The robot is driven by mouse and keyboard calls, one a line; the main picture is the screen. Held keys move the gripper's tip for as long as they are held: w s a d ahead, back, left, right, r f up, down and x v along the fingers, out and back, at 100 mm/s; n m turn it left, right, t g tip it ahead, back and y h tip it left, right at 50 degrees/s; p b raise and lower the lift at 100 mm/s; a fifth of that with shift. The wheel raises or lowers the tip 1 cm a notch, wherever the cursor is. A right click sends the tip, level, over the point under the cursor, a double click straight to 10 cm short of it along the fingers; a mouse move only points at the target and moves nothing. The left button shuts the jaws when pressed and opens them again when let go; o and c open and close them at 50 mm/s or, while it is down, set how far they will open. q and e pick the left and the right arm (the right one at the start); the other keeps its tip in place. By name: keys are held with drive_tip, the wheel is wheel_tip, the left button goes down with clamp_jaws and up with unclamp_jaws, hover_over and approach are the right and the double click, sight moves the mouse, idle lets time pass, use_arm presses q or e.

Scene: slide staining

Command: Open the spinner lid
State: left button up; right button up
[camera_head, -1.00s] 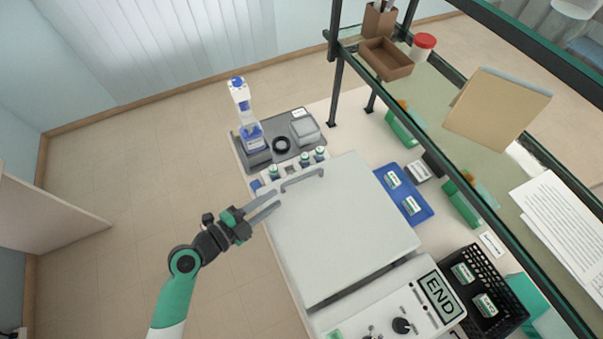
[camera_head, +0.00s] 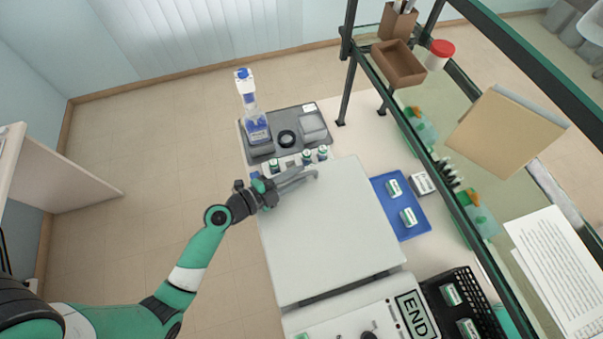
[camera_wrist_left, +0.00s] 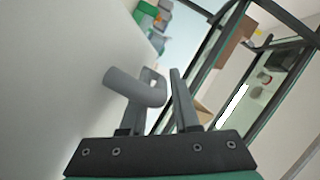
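The spinner's large pale lid (camera_head: 325,235) lies flat and closed on the machine, with the front panel and its END display (camera_head: 412,313) at the near end. A grey bar handle (camera_wrist_left: 135,88) stands on the lid's far edge; in the head view my fingers largely cover it. My left gripper (camera_head: 300,177) is at this handle. In the left wrist view its two fingers (camera_wrist_left: 158,100) are apart, with the bent end of the handle between or just in front of them; firm contact is not clear. My right gripper is not in view.
Several small bottles (camera_head: 306,156) stand just beyond the lid's far edge, close to my left gripper. A dark tray (camera_head: 314,108) lies farther back. A blue tray (camera_head: 427,232) and black rack (camera_head: 433,291) are on the right, below a glass shelf (camera_head: 463,130).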

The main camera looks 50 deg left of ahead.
use_arm(q)
drive_tip(key=shift+c, duration=0.3)
clamp_jaws()
idle(1.1)
